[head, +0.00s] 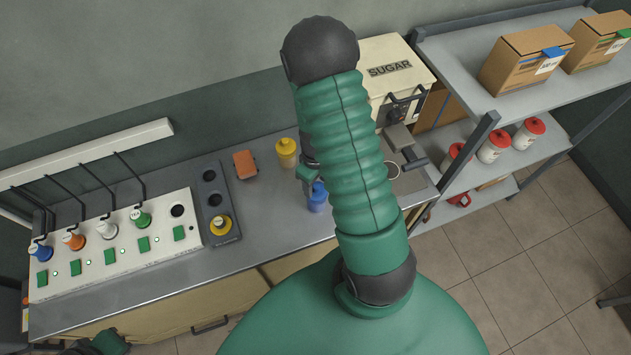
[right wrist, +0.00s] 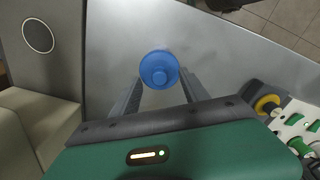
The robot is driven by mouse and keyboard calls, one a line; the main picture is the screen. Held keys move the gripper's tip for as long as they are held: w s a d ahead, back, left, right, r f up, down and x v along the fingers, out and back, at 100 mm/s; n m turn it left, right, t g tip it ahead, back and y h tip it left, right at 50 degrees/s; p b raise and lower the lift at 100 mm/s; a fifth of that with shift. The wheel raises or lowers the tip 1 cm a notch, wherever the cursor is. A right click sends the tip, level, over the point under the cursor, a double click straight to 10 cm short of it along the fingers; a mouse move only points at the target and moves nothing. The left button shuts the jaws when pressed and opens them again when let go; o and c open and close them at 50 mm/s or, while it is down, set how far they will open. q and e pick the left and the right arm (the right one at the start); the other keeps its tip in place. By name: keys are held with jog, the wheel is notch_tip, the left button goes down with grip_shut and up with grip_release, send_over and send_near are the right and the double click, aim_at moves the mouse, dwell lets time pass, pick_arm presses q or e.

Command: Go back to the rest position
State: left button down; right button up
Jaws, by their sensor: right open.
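My right arm rises through the middle of the head view and hides much of its own gripper (head: 307,176). In the right wrist view the right gripper (right wrist: 160,82) is open, with its two fingers apart. A blue bottle (right wrist: 159,68) stands upright at the fingertips, between or just beyond them; I cannot tell whether they touch it. In the head view the blue bottle (head: 317,199) stands on the metal counter (head: 275,215). A green and dark part of my left arm shows at the bottom left edge; its jaws cannot be made out.
A white panel (head: 115,250) with several coloured bottles is at left, beside a dark holder (head: 213,195) with a yellow-topped bottle. An orange block (head: 245,164) and yellow bottle (head: 286,150) stand behind.

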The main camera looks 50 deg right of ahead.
jog(key=shift+o, duration=1.1)
jog(key=shift+r, duration=0.1)
notch_tip(320, 180, up, 7)
jog(key=p, duration=0.6)
jog(key=shift+c, duration=0.5)
grip_shut()
jog(key=shift+f, duration=0.2)
